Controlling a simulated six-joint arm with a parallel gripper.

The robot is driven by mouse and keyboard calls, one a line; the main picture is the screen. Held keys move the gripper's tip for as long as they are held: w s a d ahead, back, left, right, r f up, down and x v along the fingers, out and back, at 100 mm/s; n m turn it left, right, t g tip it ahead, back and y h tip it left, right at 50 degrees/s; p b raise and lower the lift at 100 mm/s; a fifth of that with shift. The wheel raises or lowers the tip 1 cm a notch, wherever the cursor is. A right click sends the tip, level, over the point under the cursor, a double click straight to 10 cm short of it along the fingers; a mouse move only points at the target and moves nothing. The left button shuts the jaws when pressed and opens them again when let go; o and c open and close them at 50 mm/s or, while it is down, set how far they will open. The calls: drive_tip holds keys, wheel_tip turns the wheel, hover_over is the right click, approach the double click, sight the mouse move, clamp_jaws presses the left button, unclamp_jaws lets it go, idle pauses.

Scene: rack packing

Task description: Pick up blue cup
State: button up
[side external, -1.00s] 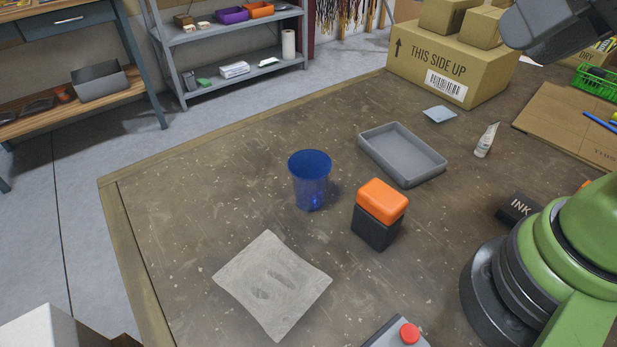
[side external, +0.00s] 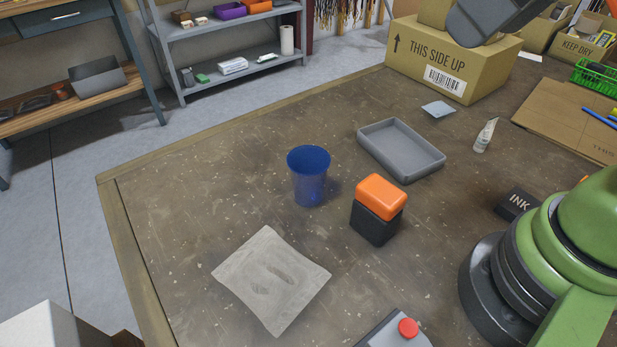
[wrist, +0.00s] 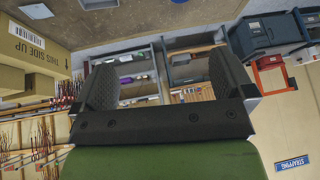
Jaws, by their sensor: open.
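The blue cup (side external: 309,177) stands upright on the brown table in the side external view, left of the grey tray and an orange-topped black box. It looks empty and slightly see-through. In the wrist view, my gripper (wrist: 158,82) shows its two dark fingers spread apart with nothing between them. It faces the shelves and far wall, away from the cup.
The orange-topped box (side external: 379,208) stands close to the cup's right. A grey tray (side external: 440,166) lies behind it, and a grey cloth (side external: 300,300) lies in front. Large cartons (side external: 480,65) stand at the back right. The table left of the cup is clear.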

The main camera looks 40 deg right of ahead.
drive_tip(key=w+a+f+n+g+h, duration=0.1)
drive_tip(key=w+a+f+n+g, duration=0.2)
drive_tip(key=w+n, duration=0.55)
drive_tip(key=n+h, duration=0.3)
drive_tip(key=n, duration=1.2)
approach(309, 166)
drive_tip(key=f, duration=0.1)
drive_tip(key=shift+g, duration=0.5)
drive_tip(key=shift+s+a+x, duration=0.15)
drive_tip(key=shift+x, duration=1.45)
drive_tip(key=shift+s+a+x, duration=0.1)
drive_tip(key=shift+a+x, duration=0.05)
drive_tip(key=shift+x, duration=1.4)
drive_tip(key=shift+f, duration=0.1)
drive_tip(key=c, duration=0.9)
